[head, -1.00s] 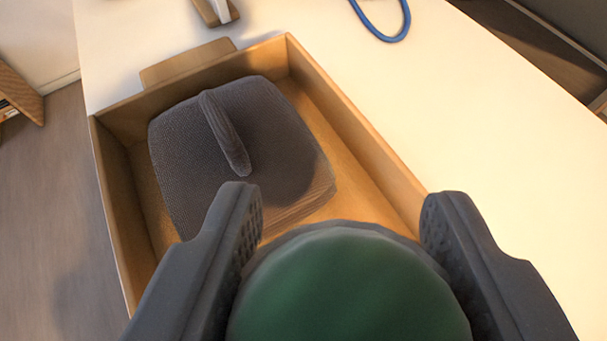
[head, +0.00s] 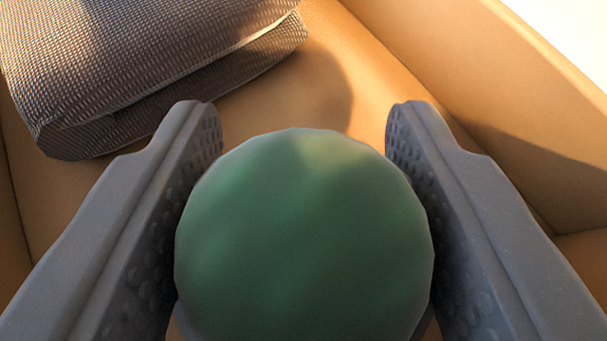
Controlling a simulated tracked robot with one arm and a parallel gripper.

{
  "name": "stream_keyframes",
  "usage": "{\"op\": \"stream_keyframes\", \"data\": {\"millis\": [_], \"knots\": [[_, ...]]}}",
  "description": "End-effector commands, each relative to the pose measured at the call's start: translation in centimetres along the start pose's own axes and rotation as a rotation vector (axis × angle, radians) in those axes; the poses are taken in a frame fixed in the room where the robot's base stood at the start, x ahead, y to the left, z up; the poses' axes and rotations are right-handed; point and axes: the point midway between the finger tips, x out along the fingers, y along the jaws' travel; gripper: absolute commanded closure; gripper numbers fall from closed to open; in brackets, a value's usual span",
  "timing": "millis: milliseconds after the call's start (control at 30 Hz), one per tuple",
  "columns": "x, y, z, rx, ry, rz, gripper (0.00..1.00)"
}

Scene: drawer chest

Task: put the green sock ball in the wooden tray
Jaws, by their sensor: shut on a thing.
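The green sock ball (head: 305,240) is at the bottom middle of the head view, between the two grey fingers of my gripper (head: 303,135). The fingers are shut on its left and right sides. The ball is over the inside of the wooden tray (head: 470,80), low and close to the tray's floor. I cannot tell whether it touches the floor, because its underside is hidden.
A dark grey woven cloth item (head: 140,55) lies in the tray at the upper left, beyond the left finger. Bare tray floor shows between it and the right wall. A bright white surface lies outside the tray at the upper right.

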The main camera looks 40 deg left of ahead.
Motion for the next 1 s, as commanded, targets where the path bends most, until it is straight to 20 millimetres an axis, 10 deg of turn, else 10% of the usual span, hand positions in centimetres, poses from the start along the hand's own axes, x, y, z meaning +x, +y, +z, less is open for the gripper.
{"op": "stream_keyframes", "data": {"millis": [167,200,267,667,1000], "knots": [[0.1,0.0,0.2,0.000,0.000,0.000,0.78],[0.1,0.0,0.2,0.000,0.000,-0.001,0.50],[0.1,0.0,0.1,0.000,0.000,-0.001,0.33],[-0.1,0.0,-0.1,0.001,0.000,-0.001,0.33],[-4.2,0.1,0.0,0.002,0.000,0.000,0.33]]}}
